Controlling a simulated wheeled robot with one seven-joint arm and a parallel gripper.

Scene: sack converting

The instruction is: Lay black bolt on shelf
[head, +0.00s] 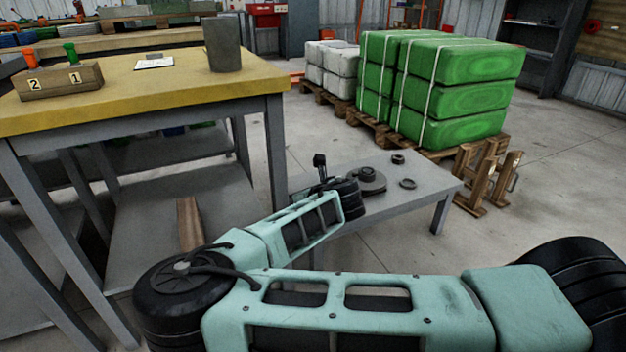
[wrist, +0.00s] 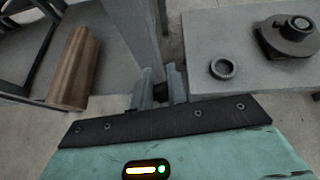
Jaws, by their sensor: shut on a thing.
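My gripper (wrist: 159,90) is seen from behind in the wrist view, with its two grey fingers shut on a small dark thing, the black bolt (wrist: 158,75). The fingers hide most of the bolt. In the head view my forearm reaches toward the low grey table, and the fingers cannot be made out clearly. A grey lower shelf (head: 150,235) spans under the yellow-topped workbench (head: 120,85), left of my gripper. A brown wooden piece (head: 189,224) lies on that shelf; it also shows in the wrist view (wrist: 75,68).
A workbench leg (wrist: 132,40) stands just beyond my gripper, toward the shelf. The low grey table (head: 425,178) holds a dark ring (head: 408,183), a small nut-like ring (head: 398,159) and a round flanged part (head: 368,180). Green bales (head: 455,90) on pallets stand behind.

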